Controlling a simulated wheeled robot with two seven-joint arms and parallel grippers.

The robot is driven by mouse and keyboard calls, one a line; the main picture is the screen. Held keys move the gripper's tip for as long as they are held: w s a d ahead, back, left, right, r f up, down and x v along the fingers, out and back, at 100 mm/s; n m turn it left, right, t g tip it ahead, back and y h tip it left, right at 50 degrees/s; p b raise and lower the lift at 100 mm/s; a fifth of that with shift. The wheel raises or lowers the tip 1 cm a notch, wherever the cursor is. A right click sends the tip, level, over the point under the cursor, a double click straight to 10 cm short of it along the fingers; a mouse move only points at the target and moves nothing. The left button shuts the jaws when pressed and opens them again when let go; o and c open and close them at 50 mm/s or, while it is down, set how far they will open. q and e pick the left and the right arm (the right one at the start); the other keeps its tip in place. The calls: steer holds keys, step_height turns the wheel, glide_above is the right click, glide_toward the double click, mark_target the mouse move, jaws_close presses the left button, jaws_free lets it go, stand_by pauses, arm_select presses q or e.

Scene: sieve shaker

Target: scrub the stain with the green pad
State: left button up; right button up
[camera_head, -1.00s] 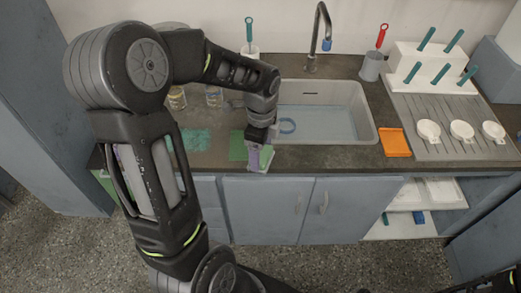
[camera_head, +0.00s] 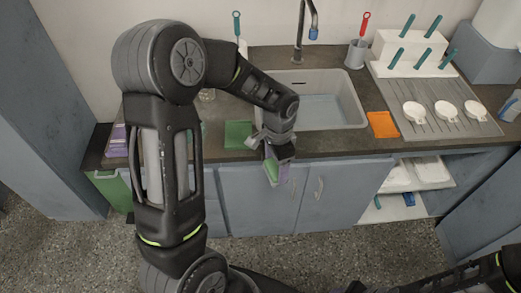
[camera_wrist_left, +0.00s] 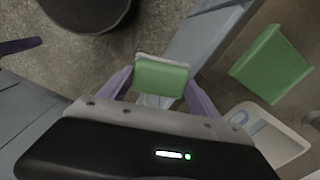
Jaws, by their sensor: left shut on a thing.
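My left gripper (camera_head: 277,171) is shut on the green pad (camera_head: 271,170), a small block with a pale edge. It holds the pad in front of the counter's front edge, over the cabinet doors in the head view. In the left wrist view the pad (camera_wrist_left: 161,77) sits between the purple fingers. A flat green square (camera_head: 238,134) lies on the counter left of the sink, apart from the gripper. A teal patch (camera_head: 203,130) on the counter, which may be the stain, is almost wholly hidden behind my left arm. My right gripper is not in view.
The sink (camera_head: 325,105) with its tap is at the middle back. An orange cloth (camera_head: 382,124) lies right of it. A drainer (camera_head: 435,98) with white scoops and a rack stands further right. A grey cup (camera_head: 356,53) holds a red-handled brush. Open shelves sit below the counter.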

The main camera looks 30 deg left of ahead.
arm_select(q)
steer(key=w+d+f+n, duration=0.3)
steer(key=d+f+n, duration=0.2)
steer(key=d+n, duration=0.1)
steer(key=shift+w+d+f+n, duration=0.15)
steer(key=shift+w+d+n, duration=0.1)
steer(key=shift+n, duration=0.25)
